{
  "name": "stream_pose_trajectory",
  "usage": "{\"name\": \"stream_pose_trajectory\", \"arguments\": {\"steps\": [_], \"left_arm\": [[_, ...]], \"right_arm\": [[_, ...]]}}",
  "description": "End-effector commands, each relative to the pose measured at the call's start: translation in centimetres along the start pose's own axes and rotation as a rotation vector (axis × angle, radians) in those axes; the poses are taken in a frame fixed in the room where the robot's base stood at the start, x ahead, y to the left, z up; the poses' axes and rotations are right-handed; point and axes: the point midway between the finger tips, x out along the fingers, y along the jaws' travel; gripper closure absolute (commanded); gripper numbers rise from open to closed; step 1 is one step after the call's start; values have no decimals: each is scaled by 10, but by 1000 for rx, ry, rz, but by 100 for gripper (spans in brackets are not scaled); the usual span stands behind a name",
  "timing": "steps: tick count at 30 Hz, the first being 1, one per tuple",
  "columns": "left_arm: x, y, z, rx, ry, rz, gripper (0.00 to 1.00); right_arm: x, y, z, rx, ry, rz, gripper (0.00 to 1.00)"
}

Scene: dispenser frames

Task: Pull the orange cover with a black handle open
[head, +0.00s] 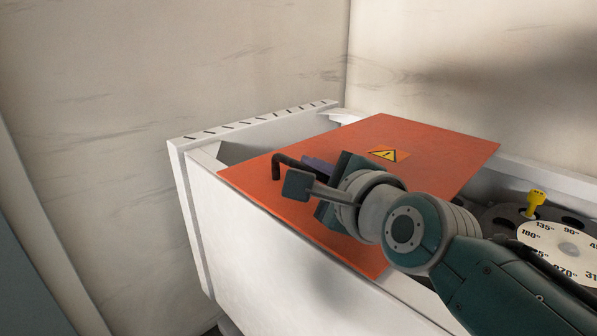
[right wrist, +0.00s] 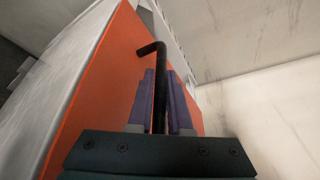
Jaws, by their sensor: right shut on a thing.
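The orange cover (head: 430,150) is a flat panel with a yellow warning triangle, lying across the top of a white cabinet. A dark gap shows at its left end between the cover and the cabinet's end wall. Its black handle (head: 277,165) sticks up near the cover's left side. My right gripper (head: 308,174) is at the handle, its fingers shut on it. In the right wrist view the black handle (right wrist: 161,80) stands between the two purple finger pads, with the orange cover (right wrist: 110,75) behind. My left gripper is not in view.
The white cabinet (head: 260,235) has a raised left end with a slotted edge (head: 262,121). To the right are a dial with degree marks (head: 560,245) and a yellow knob (head: 535,200). Pale walls stand behind and to the left.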

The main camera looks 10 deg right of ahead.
Motion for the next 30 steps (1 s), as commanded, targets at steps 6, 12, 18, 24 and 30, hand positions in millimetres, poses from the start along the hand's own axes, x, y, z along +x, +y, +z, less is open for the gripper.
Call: {"name": "stream_pose_trajectory", "arguments": {"steps": [6,12,18,24,30], "left_arm": [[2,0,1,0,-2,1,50],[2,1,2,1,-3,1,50],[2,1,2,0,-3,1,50],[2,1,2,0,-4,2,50],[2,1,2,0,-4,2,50]], "right_arm": [[5,1,2,1,1,1,100],[6,0,2,0,1,1,100],[5,0,2,0,2,1,75],[5,0,2,0,1,0,53],[5,0,2,0,1,0,53]]}}
